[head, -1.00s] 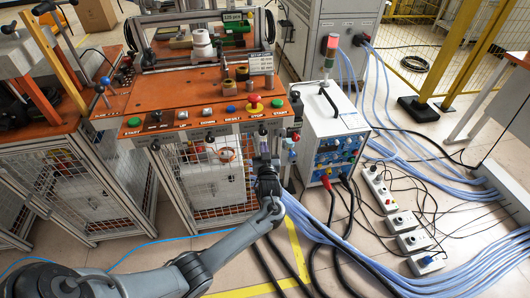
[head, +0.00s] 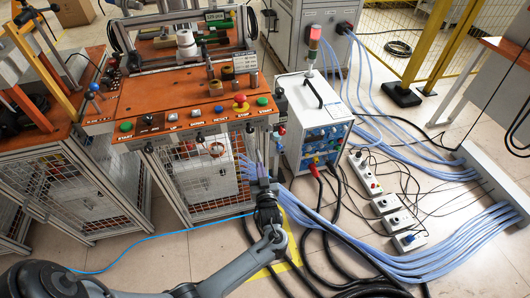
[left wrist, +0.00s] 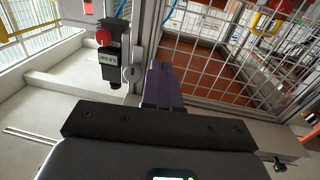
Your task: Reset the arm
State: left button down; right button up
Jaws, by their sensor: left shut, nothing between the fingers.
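My left arm reaches in from the bottom left of the head view. Its left gripper (head: 257,178) is shut and empty, in front of the mesh cage below the orange workbench (head: 160,92). The left wrist view shows the closed purple-grey fingers (left wrist: 163,85) close to the metal frame post. Whether they touch it cannot be told. The bench's front panel carries several buttons, among them a red emergency stop (head: 240,101) and a green start button (head: 262,101). My right gripper is in neither view.
A white-and-blue power unit (head: 312,125) stands right of the bench. Blue cables (head: 395,262) and black cables cover the floor on the right. Power strips (head: 385,205) lie among them. In the wrist view a small black box with a red button (left wrist: 107,55) is on the post.

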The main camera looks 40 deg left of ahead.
pick_arm(q)
jog(key=s+m+h+p, duration=0.3)
jog(key=s+p, duration=0.5)
jog(key=s, duration=0.4)
jog(key=s+d+r+m+g+h+p, duration=0.3)
jog(key=s+d+r+m+h, duration=0.3)
jog(key=s+d, duration=0.25)
jog(key=s+d+r+m+g+h+p, duration=0.25)
jog(key=s+d+r+g+h, duration=0.2)
jog(key=s+d+r, duration=0.35)
notch_tip(320, 180, up, 37)
jog(key=d+p, duration=0.1)
jog(key=p, duration=3.6)
notch_tip(320, 180, down, 55)
jog(key=b, duration=5.4)
jog(key=shift+w+m+h+b, duration=0.2)
jog(key=shift+m+h+b, duration=0.15)
jog(key=shift+m+h, duration=0.1)
